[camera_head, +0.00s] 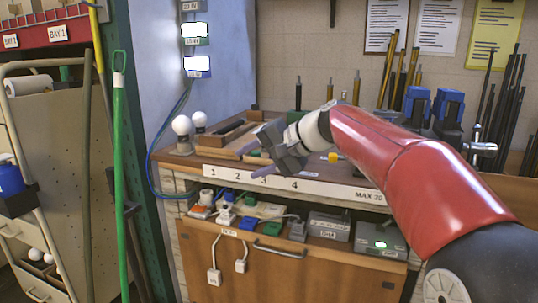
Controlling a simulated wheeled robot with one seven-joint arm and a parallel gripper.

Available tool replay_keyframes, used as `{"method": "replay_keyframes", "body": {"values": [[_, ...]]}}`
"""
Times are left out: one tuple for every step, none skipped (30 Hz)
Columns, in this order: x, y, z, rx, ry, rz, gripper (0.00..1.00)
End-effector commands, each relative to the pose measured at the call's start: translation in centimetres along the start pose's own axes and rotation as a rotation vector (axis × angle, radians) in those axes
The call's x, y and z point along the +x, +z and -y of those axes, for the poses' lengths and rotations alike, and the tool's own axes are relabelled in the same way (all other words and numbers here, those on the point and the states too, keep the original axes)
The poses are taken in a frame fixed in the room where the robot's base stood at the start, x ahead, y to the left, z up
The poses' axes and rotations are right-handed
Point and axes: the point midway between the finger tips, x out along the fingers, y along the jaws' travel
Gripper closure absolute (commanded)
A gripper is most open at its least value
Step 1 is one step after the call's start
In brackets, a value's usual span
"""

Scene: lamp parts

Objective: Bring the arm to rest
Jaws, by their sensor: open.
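My gripper (257,162) is above the front left part of the workbench, with its two purplish fingers spread apart and pointing left. Nothing shows between the fingers. My red arm reaches in from the lower right and hides part of the bench top. Two white bulbs stand at the back left of the bench: one bulb (181,125) is in front and the other bulb (199,119) is a little behind it.
The workbench (215,170) carries a wooden tray (226,137), blue-topped devices (417,102) and upright rods (399,80). Below is a shelf of sockets and boxes (329,224). A green pole (120,170) and a cart (60,140) stand at left.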

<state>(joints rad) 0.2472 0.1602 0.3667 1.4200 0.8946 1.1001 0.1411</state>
Motion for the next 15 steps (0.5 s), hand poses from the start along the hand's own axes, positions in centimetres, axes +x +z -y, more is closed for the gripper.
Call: {"method": "replay_keyframes", "body": {"values": [[-0.3,1.1,-0.6,-0.02,0.042,-0.01,0.53],[-0.4,1.7,-1.1,-0.031,0.068,-0.016,0.53],[-0.7,2.6,-1.8,-0.047,0.106,-0.024,0.53],[-1.0,3.2,-2.4,-0.06,0.137,-0.032,0.53],[-1.4,4.0,-3.1,-0.076,0.17,-0.04,0.53],[-1.9,5.0,-4.1,-0.098,0.216,-0.051,0.53],[-2.4,5.9,-5.0,-0.115,0.254,-0.061,0.53],[-3.0,6.9,-6.0,-0.134,0.296,-0.07,0.53],[-4.0,8.2,-7.5,-0.161,0.354,-0.084,0.53],[-4.8,9.4,-8.7,-0.183,0.4,-0.095,0.53],[-5.7,10.5,-10.0,-0.205,0.445,-0.105,0.53],[-6.9,12.0,-11.8,-0.234,0.504,-0.117,0.53],[-7.8,13.1,-13.1,-0.255,0.546,-0.126,0.53],[-8.7,14.2,-14.5,-0.276,0.587,-0.132,0.53],[-9.9,15.7,-16.4,-0.304,0.637,-0.139,0.53]]}}
